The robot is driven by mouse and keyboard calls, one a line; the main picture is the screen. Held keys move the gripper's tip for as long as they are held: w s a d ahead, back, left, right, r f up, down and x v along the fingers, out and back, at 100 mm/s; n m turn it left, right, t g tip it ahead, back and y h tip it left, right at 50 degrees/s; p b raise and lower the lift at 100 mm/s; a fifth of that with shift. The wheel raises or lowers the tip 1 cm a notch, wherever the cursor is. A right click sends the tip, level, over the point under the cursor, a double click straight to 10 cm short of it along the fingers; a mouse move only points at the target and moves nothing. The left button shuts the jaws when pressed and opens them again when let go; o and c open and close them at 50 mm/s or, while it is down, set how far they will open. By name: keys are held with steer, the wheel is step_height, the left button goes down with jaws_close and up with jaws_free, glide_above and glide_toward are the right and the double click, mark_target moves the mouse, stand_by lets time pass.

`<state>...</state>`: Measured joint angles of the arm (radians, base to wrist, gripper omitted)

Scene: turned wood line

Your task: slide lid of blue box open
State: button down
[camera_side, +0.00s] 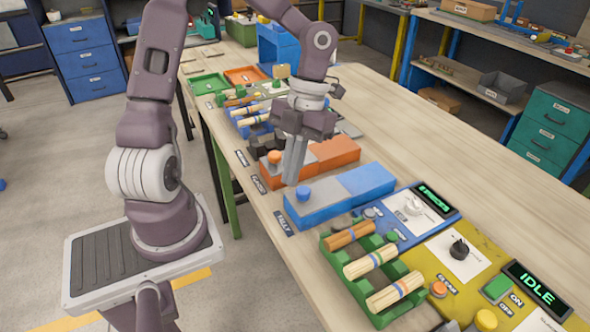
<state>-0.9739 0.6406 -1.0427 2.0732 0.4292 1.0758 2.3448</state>
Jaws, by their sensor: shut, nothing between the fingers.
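The blue box (340,203) is long and low and lies on the wooden table in the middle of the view. A round blue knob (303,193) stands on its left end.
An orange box (340,152) with an orange knob (274,157) stands close behind, partly hidden by my gripper. A green rack (372,290) of wooden rods stands in front. A yellow panel (455,260) and a blue panel (410,215) lie to the right.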

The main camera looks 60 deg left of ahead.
steer(key=x, duration=0.7)
steer(key=shift+f, duration=0.15)
steer(key=w, duration=0.1)
steer(key=w+a, duration=0.1)
steer(key=shift+w+a, duration=0.15)
steer(key=shift+w, duration=0.15)
steer(key=shift+w+a, duration=0.25)
steer(key=shift+w, duration=0.2)
steer(key=shift+w, duration=0.1)
glide_toward(344, 190)
steer(key=x, duration=0.5)
steer(key=shift+d, duration=0.1)
